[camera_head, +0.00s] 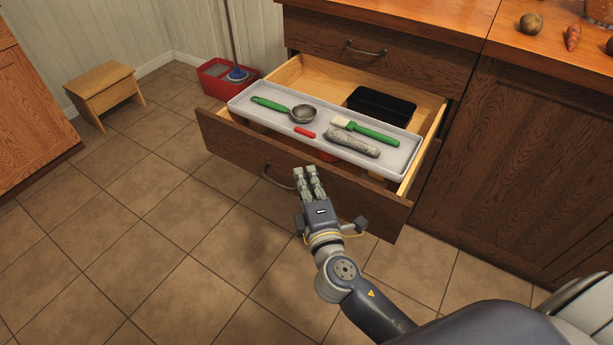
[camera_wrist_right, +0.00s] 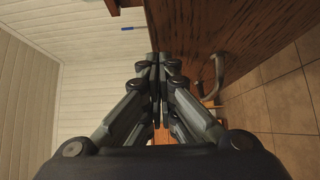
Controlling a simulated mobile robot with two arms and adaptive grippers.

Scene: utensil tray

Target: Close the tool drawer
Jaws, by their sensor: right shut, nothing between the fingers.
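The tool drawer (camera_head: 375,197) is pulled open from the wooden cabinet. A grey tray (camera_head: 285,127) lies across its top, and a black bin (camera_head: 381,105) sits inside behind the tray. My right gripper (camera_head: 305,170) is shut and empty at the drawer's front, beside the curved drawer handle (camera_head: 277,178). In the right wrist view the shut fingers (camera_wrist_right: 158,58) are beside the drawer front (camera_wrist_right: 200,32), with the handle (camera_wrist_right: 215,85) to their right. I cannot tell whether the fingertips touch the drawer. My left gripper is not in view.
On the tray are a green-handled ladle (camera_head: 302,113), a green-handled brush (camera_head: 370,131), a red piece (camera_head: 304,132) and a grey wrapped item (camera_head: 352,143). A closed drawer (camera_head: 366,48) is above. A red bucket (camera_head: 222,82) and a wooden stool (camera_head: 104,88) stand left. The tiled floor in front is clear.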

